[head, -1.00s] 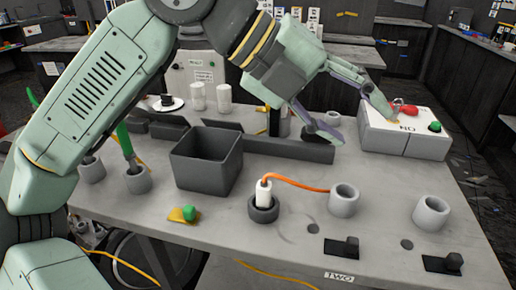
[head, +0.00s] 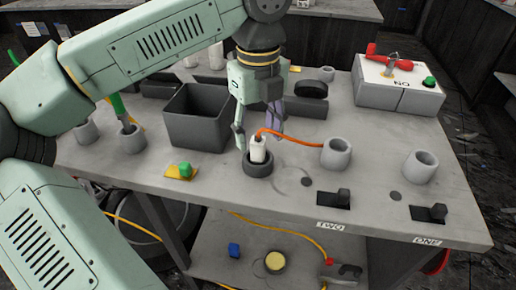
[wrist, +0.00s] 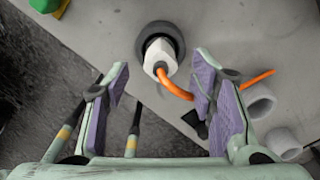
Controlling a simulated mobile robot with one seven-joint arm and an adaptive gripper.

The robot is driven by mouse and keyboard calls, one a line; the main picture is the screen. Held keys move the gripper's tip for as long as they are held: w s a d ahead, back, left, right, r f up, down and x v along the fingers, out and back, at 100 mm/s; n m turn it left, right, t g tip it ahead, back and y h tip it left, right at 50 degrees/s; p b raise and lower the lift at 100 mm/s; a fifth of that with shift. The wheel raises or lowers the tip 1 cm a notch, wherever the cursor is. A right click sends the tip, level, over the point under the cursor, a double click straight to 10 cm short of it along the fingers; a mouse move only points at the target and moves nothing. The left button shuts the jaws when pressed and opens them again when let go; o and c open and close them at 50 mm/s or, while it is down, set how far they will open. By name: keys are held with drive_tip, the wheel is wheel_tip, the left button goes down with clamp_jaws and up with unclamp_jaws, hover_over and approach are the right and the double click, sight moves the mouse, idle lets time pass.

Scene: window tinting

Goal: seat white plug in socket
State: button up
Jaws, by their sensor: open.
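The white plug (head: 258,149) stands in the dark round socket (head: 260,170) on the grey table, with an orange cable bending out of its top. In the wrist view the plug (wrist: 159,55) shows inside the dark socket ring (wrist: 177,35). How deep the plug sits is not clear. My gripper (head: 258,130) is open and points down at the plug from above and slightly behind. In the wrist view the purple-padded fingers lie left and right of the cable, with the plug ahead between them, not gripped.
The orange cable runs right to a grey cup (head: 337,153); another grey cup (head: 420,168) is further right. A dark open box (head: 196,117) stands left of my gripper. A green-and-yellow piece (head: 182,171) lies front left. Black switches (head: 335,199) line the front edge.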

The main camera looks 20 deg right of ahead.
sight(258, 153)
drive_tip(key=shift+w+f+p, duration=0.1)
drive_tip(key=shift+f+p, duration=0.35)
drive_tip(key=shift+f, duration=1.55)
drive_tip(key=shift+c, duration=0.5)
clamp_jaws()
